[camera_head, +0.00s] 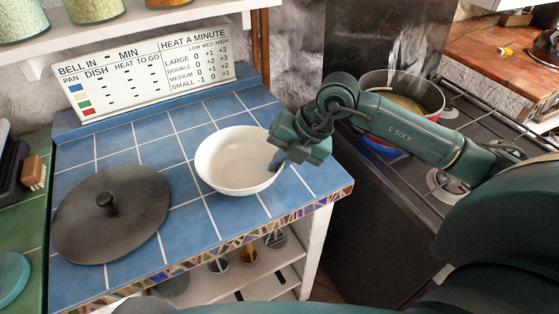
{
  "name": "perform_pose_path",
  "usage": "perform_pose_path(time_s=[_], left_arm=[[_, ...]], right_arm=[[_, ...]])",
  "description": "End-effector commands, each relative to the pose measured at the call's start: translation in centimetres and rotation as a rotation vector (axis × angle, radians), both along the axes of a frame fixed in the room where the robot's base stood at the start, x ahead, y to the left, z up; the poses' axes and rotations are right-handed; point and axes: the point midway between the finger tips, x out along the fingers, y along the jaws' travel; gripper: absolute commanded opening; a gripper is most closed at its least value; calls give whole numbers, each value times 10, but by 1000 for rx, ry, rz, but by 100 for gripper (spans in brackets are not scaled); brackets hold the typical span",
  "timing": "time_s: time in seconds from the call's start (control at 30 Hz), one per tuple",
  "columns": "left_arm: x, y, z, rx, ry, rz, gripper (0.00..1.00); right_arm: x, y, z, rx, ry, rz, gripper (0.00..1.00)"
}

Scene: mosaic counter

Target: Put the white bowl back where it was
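The white bowl (232,165) is upright and empty on or just above the blue tiled counter (190,222), near its right front edge. My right gripper (277,161) is at the bowl's right rim. One fingertip shows over the inside of the rim. The other finger is hidden, so I cannot tell whether the gripper is closed on the rim. My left gripper is not in view.
A dark round lid (112,222) with a knob lies left of the bowl. A sign board (150,75) leans at the back. A pot (412,88) stands on the stove at right. Clear tiles lie behind the bowl. A shelf with several cups is below the mosaic edge.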

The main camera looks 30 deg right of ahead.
Motion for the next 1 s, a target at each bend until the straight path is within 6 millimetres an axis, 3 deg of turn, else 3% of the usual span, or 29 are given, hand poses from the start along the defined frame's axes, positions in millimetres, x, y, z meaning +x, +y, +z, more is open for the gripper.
perform_pose_path(time_s=[0.1,0.4,0.67,0.77,1.0], left_arm=[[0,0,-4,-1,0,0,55],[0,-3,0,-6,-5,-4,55],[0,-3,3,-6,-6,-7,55],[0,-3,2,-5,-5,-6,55],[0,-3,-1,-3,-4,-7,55]], right_arm=[[0,0,-3,2,-3,0,0],[0,0,-3,0,0,0,25],[0,0,0,0,0,0,25],[-1,-3,6,-1,-3,-1,25],[-14,-23,48,-3,-5,-2,25]])
